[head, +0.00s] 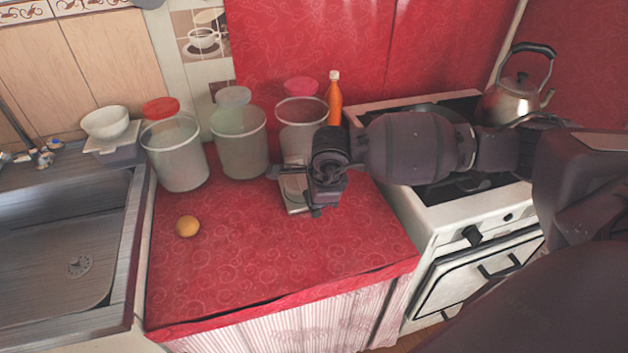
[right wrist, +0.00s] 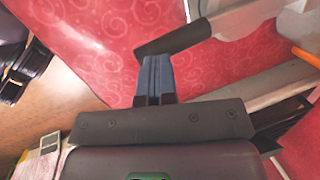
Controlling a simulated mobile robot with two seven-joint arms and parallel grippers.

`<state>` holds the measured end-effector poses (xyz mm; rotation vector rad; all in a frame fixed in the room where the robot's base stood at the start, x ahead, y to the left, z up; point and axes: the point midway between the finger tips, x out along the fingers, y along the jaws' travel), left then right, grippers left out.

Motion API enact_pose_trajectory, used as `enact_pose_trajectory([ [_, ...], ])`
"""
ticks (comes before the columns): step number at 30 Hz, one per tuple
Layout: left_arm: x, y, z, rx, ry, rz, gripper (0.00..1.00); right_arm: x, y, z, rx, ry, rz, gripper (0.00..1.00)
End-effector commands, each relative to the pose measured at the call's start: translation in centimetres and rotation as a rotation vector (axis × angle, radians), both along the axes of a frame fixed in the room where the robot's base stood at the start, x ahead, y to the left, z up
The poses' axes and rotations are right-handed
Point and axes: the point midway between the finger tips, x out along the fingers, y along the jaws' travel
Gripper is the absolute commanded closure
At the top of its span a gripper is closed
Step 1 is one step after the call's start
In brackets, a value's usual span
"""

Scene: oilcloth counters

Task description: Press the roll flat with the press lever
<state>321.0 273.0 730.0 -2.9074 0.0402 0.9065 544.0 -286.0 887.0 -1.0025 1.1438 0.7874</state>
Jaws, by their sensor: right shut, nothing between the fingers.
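A small round golden-brown roll (head: 187,226) lies on the red counter at the left in the head view, apart from the press. The press (head: 293,196) is pale grey and stands near the back right of the counter, partly hidden behind my right gripper. In the right wrist view, a dark bar that looks like its lever (right wrist: 178,37) lies just beyond my fingertips; I cannot tell whether they touch. My right gripper (head: 316,211) is shut and empty, and its closed fingers show in the right wrist view (right wrist: 152,60). My left gripper is not in view.
Several clear containers (head: 240,152) and an orange bottle (head: 334,100) line the back of the red counter (head: 255,270). A sink (head: 60,250) is at left. A stove (head: 440,215) with a kettle (head: 517,98) is at right. The counter's front is clear.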

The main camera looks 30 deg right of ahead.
Motion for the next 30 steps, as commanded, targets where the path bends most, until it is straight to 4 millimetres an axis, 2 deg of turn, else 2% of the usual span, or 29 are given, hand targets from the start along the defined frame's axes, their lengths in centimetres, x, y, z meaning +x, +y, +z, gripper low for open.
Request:
enact_pose_trajectory([
  [1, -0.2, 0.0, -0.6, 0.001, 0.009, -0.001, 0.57, -0.4, 0.0, -1.3, -0.001, 0.012, 0.0, 1.0],
  [9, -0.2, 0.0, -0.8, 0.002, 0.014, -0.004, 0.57, -0.7, 0.1, -2.9, -0.001, 0.011, -0.001, 1.0],
  [26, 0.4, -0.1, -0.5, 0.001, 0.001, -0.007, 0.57, -0.6, 0.1, -3.2, -0.001, 0.008, -0.001, 1.0],
  [30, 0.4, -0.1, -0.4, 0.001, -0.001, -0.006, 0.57, -0.5, -0.1, -2.7, -0.002, 0.005, -0.002, 1.0],
])
